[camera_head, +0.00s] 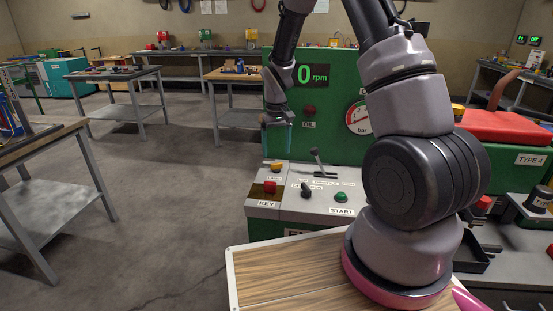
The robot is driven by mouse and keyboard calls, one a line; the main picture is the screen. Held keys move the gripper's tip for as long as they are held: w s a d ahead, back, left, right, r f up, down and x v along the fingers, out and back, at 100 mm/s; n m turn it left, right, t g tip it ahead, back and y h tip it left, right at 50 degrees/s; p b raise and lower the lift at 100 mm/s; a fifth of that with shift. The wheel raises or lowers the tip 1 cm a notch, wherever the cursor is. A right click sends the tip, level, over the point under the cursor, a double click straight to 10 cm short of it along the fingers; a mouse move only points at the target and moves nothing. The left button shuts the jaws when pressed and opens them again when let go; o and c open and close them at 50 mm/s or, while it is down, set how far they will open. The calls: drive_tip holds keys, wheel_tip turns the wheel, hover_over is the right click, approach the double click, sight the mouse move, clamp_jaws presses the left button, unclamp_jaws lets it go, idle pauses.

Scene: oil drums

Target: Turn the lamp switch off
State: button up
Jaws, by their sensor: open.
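The sloped grey control panel (290,209) stands in front of a green machine cabinet. At its upper left sits a small orange-yellow switch (277,166) with a white label below it; the label is too small to read surely, but this appears to be the lamp switch. Whether it is on or off I cannot tell. My gripper (277,150) hangs pointing down just above and behind this switch in the picture, open and empty. It seems apart from the switch, though the depth is hard to judge.
Near the switch are a red key block (270,187), a black knob (306,190), a lever (318,160) and a green start button (341,197). The cabinet (330,135) rises behind, with an rpm display (311,75). A red-topped machine (495,127) stands right. The left floor is open between tables.

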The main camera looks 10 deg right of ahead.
wheel_tip(320, 180, up, 6)
drive_tip(key=shift+f, duration=0.1)
idle(0.4)
drive_tip(key=s+d+r+m+t, duration=0.1)
drive_tip(key=s+r, duration=0.2)
drive_tip(key=r, duration=0.3)
drive_tip(key=s+d+r+m+t+y, duration=0.1)
drive_tip(key=s+r, duration=0.2)
drive_tip(key=r, duration=0.3)
drive_tip(key=s+d+r+m+t, duration=0.1)
drive_tip(key=s+d+r, duration=0.15)
drive_tip(key=r, duration=0.35)
drive_tip(key=s+r+m+t, duration=0.1)
drive_tip(key=s+r, duration=0.3)
drive_tip(key=s, duration=0.4)
drive_tip(key=s+d+r+m+t+y, duration=0.1)
drive_tip(key=s+r+t, duration=0.2)
drive_tip(key=s+r, duration=0.2)
drive_tip(key=s, duration=0.3)
drive_tip(key=shift+s+r+m, duration=0.15)
drive_tip(key=shift+s+m, duration=0.15)
drive_tip(key=shift+m, duration=0.1)
